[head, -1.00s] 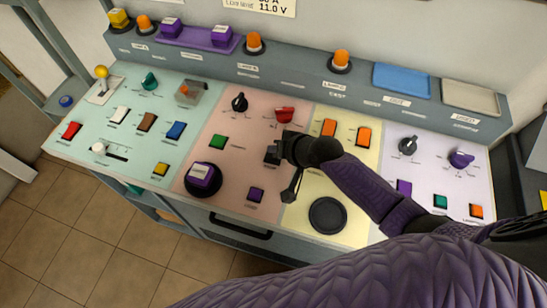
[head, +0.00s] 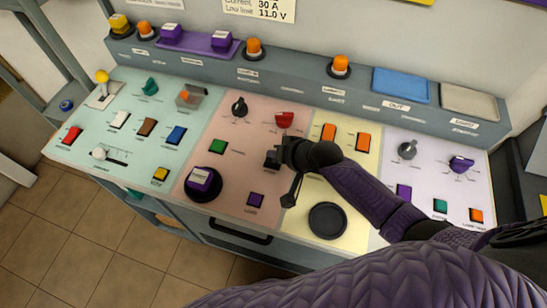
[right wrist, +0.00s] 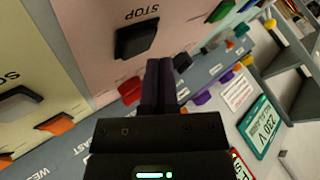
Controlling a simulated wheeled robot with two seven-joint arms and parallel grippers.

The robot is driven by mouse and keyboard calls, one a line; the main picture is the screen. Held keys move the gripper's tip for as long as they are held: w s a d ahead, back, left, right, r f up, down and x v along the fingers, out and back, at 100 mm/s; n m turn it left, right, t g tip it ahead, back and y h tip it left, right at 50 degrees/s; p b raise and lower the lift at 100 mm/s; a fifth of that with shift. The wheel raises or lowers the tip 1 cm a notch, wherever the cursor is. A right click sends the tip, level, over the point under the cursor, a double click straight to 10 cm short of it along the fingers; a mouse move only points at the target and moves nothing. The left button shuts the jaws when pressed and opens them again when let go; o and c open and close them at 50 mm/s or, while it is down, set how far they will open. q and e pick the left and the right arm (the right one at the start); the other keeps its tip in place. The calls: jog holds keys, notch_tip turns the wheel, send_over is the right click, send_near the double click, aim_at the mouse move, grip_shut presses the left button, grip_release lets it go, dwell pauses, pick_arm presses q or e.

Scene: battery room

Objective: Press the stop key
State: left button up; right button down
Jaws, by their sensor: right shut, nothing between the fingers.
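The stop key is a black square key under the printed word STOP in the right wrist view (right wrist: 137,38), on the pink panel section. In the head view the stop key (head: 271,159) is a dark block just left of my right gripper, partly hidden by it. My right gripper (head: 284,150) is shut and empty, over the pink section near its edge with the yellow one. In the right wrist view its closed fingertips (right wrist: 160,64) are close beside the key; I cannot tell whether they touch it. My left gripper is not in view.
Orange keys (head: 329,132) stand on the yellow section. A raised ledge with orange lamps (head: 340,66) runs behind.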

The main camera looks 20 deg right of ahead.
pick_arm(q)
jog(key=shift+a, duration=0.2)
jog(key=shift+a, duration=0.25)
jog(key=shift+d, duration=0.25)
pick_arm(e)
jog(key=shift+f, duration=0.2)
jog(key=shift+f+b, duration=0.3)
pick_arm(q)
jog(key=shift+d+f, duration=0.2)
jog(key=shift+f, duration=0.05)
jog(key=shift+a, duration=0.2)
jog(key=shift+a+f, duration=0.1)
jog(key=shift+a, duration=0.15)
pick_arm(e)
jog(key=shift+f, duration=0.1)
